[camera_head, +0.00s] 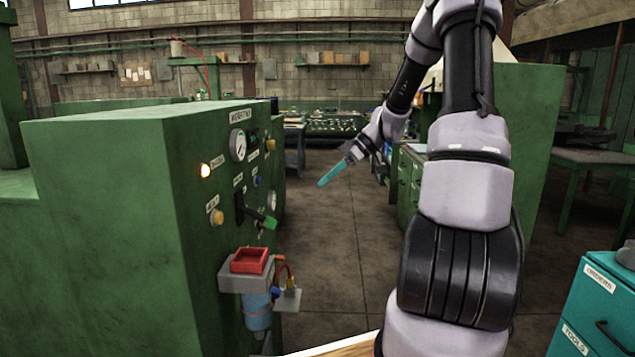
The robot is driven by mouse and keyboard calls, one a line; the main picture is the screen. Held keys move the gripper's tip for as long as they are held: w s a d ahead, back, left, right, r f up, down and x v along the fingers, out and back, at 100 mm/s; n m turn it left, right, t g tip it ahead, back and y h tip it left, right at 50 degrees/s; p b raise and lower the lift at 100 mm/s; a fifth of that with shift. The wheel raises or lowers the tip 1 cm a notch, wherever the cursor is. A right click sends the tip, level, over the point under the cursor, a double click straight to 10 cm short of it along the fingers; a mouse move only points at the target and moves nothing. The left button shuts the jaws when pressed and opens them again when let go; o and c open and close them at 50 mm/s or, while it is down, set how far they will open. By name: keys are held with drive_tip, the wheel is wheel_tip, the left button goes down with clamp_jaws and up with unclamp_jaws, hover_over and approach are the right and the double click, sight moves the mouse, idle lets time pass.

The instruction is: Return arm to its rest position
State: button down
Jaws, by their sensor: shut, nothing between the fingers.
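My arm rises from the bottom right of the head view, bends at the top and reaches down toward the middle. My gripper (322,183) is at its end, with teal fingers that are shut and empty. It points down and to the left in free air above the aisle floor. It is to the right of the green machine (110,190) and appears apart from it.
The machine's panel has a gauge (238,145), a lit lamp (205,170) and a green-tipped lever (268,222). A red tray (249,260) sits on a bracket below. A teal drawer cabinet (600,305) stands at bottom right. The aisle floor (335,240) is clear.

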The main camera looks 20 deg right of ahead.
drive_tip(key=shift+a+r, duration=0.1)
drive_tip(key=s+a+r+m+t+h, duration=0.2)
drive_tip(key=s+r+m, duration=0.6)
drive_tip(key=s, duration=0.4)
drive_tip(key=s+a+r+m+t+h, duration=0.2)
drive_tip(key=s+r+m+h, duration=0.3)
drive_tip(key=s+r+m, duration=0.3)
drive_tip(key=s+m, duration=0.1)
drive_tip(key=s, duration=0.3)
drive_tip(key=shift+s+a+r+t, duration=0.2)
drive_tip(key=shift+a+t, duration=0.2)
